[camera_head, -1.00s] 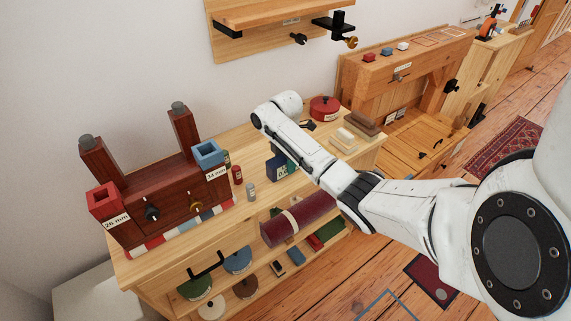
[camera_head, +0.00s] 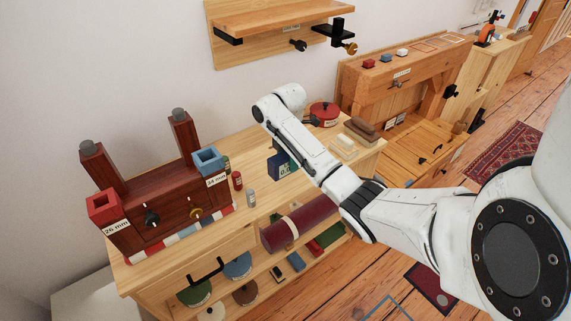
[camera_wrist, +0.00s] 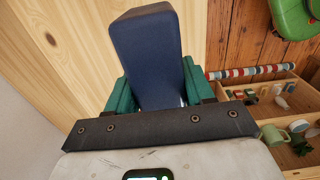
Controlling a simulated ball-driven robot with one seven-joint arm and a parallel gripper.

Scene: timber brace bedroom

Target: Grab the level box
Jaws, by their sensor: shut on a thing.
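The level box is a dark blue block with a pale label, and it shows in the head view (camera_head: 280,165) low beside my arm, over the cabinet top. In the wrist view the blue box (camera_wrist: 147,50) stands out between the two green fingers. My gripper (camera_wrist: 160,88) is shut on it, with one finger on each side. In the head view my gripper (camera_head: 292,160) is mostly hidden behind my forearm, with only a bit of green showing next to the box. I cannot tell whether the box touches the cabinet top.
A dark red wooden frame with posts (camera_head: 170,205) stands left on the cabinet top (camera_head: 140,270). Small red and grey cylinders (camera_head: 250,197) stand close left of the box. A red pot (camera_head: 325,113) and stacked blocks (camera_head: 360,130) lie to the right. A wall shelf (camera_head: 285,15) hangs above.

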